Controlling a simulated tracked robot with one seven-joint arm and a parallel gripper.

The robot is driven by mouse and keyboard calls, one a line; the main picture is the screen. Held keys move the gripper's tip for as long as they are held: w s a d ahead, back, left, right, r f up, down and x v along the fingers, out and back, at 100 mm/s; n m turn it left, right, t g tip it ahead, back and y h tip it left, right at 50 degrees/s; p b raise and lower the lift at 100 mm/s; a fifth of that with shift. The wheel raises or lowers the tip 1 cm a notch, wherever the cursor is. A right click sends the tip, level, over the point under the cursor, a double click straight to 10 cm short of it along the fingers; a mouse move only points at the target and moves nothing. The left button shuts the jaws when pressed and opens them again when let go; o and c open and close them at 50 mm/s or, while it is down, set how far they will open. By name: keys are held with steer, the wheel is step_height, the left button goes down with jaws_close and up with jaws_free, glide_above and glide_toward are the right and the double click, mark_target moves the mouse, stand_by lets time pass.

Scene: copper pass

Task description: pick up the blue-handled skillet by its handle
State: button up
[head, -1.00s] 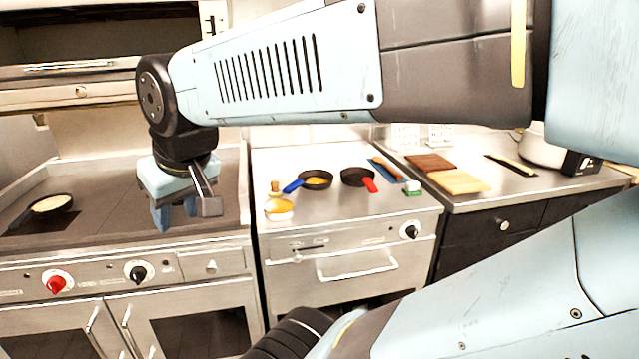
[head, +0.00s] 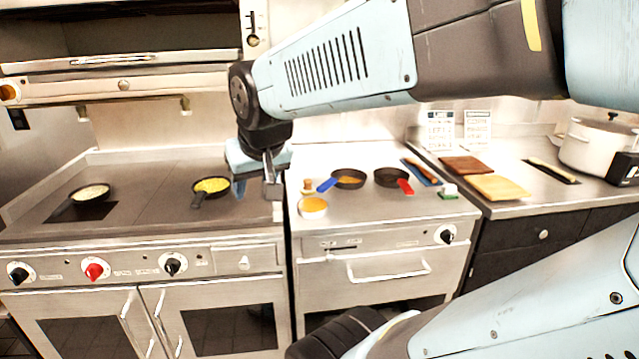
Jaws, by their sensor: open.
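The blue-handled skillet (head: 349,179) sits on the steel counter right of the griddle. It is dark, with something orange-yellow inside, and its blue handle (head: 327,185) points left and toward the front. My gripper (head: 254,196) points down over the right edge of the griddle, left of the blue handle and apart from it. It is open and looks empty. My wrist hides part of the back of the griddle.
A red-handled skillet (head: 391,177) stands close on the right. An orange-filled bowl (head: 313,207) and a small wooden item (head: 308,186) are near the blue handle. Cutting boards (head: 498,188) lie right.

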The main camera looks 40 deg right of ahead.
steer(key=w+d+f+m+t+h, duration=0.2)
steer(key=w+d+f+m, duration=0.15)
steer(key=w+d, duration=0.65)
steer(key=m+t, duration=0.5)
steer(key=m, duration=0.4)
glide_toward(326, 183)
steer(key=w+a, duration=0.1)
steer(key=a, duration=0.1)
steer(key=w+a, duration=0.2)
steer(key=shift+w+a, duration=0.1)
steer(key=shift+w, duration=0.05)
steer(key=s+d+f+m+t, duration=0.1)
steer(key=s+d+f+m, duration=0.1)
steer(key=s+d+f+m+t, duration=0.2)
steer(key=s+m, duration=0.1)
steer(key=shift+d+f, duration=0.15)
steer(key=shift+s+d+f+m+t, duration=0.15)
steer(key=shift+s+d+m+t, duration=0.1)
steer(key=shift+s+m+t, duration=0.25)
steer(key=w+d, duration=0.1)
steer(key=w, duration=0.3)
steer(key=w+d, duration=0.1)
steer(key=w, duration=0.3)
steer(key=w+d, duration=0.1)
steer(key=w, duration=0.4)
steer(key=shift+w, duration=0.15)
steer(key=shift+c, duration=0.2)
jaws_close()
